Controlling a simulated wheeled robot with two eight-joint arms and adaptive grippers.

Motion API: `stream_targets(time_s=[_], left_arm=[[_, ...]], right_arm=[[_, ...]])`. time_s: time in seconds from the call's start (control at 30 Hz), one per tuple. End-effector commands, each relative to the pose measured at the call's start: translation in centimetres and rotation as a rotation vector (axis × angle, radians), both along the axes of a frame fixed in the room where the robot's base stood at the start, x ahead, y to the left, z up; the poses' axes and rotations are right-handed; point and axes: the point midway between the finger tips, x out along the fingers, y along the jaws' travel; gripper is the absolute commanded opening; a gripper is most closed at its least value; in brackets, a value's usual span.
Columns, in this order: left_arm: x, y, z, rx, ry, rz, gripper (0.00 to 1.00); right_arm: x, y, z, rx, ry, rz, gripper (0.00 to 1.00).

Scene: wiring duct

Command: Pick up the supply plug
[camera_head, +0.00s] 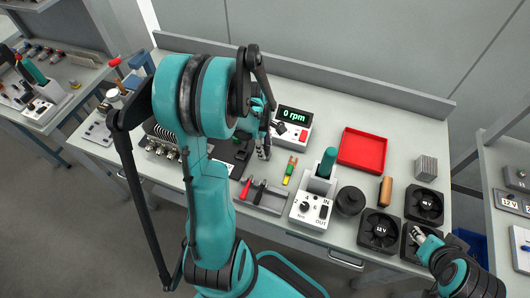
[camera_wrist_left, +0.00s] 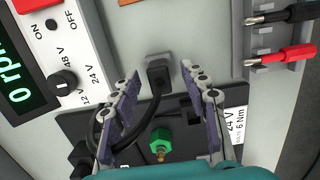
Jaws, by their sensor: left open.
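The supply plug appears to be the black plug (camera_wrist_left: 157,73) on a black cable, seated at a small grey block (camera_wrist_left: 158,58) in the left wrist view. Its cable curves down and left over a dark plate (camera_wrist_left: 185,125). My left gripper (camera_head: 264,150) is open, its two fingers on either side of the plug, with a visible gap on both sides. The plug is too small and covered to make out in the head view. My right gripper (camera_head: 425,236) is at the lower right, by the fans; its jaws are too small to read.
The rpm supply box (camera_head: 294,124) stands just behind the left gripper. A green hex part (camera_wrist_left: 161,141) is on the dark plate. Red (camera_wrist_left: 285,58) and black (camera_wrist_left: 285,15) probes lie in a rack to the right. A red tray (camera_head: 362,150) is farther right, with free table around it.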

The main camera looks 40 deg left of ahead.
Motion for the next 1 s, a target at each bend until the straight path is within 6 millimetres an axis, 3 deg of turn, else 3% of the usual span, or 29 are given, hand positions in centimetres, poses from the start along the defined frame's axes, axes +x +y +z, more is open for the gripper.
stream_targets(time_s=[0.1,0.33,0.37,0.5,0.53,1.0], left_arm=[[0.04,-0.11,-1.13,0.0,0.0,0.0,0.45],[0.04,-0.13,-1.14,0.0,-0.001,-0.001,0.45],[0.04,-0.13,-1.14,0.0,-0.001,-0.001,0.4],[0.04,-0.13,-1.13,0.0,-0.001,-0.001,0.03],[0.05,-0.13,-1.13,0.0,-0.001,-0.001,0.0],[0.08,-0.1,-0.24,0.0,-0.001,-0.001,0.0]], right_arm=[[0.01,0.0,-0.44,0.0,0.0,0.0,0.4],[0.01,0.0,-0.35,0.0,0.0,0.0,0.4],[0.01,0.0,-0.35,0.0,0.0,0.0,0.4],[0.01,0.0,-0.35,0.0,0.0,0.0,0.4],[0.01,0.0,-0.35,0.0,0.0,0.0,0.4],[0.01,0.0,0.02,0.0,0.0,0.0,0.4]])
